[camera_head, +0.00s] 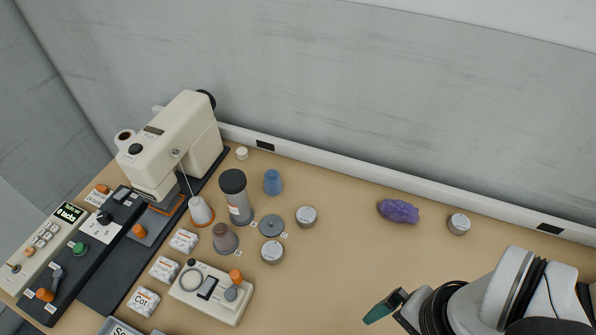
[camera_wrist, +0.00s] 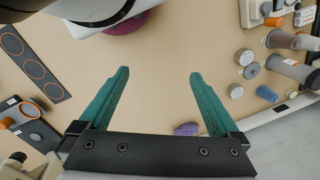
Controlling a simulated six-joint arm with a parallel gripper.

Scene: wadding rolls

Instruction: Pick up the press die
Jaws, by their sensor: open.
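I cannot tell for certain which piece is the press die. Candidates are the small tapered blue piece (camera_head: 272,182), the brown-grey piece (camera_head: 225,240) and the grey disc (camera_head: 271,225). They stand in the middle of the table, right of the cream press (camera_head: 178,145). In the wrist view the blue piece (camera_wrist: 267,93), the brown-grey piece (camera_wrist: 281,38) and the disc (camera_wrist: 252,71) lie at the right, outside my jaws. My gripper (camera_wrist: 158,75) has teal fingers spread apart with only bare table between them. In the head view my gripper (camera_head: 384,307) is at the lower right, apart from these pieces.
A dark-lidded jar (camera_head: 235,195) and round tins (camera_head: 305,216) crowd the candidates. A purple lump (camera_head: 398,211) and another tin (camera_head: 459,224) lie near the back rail. A cream control box (camera_head: 210,293) and several white packets (camera_head: 143,302) stand in front. The table's right-centre is clear.

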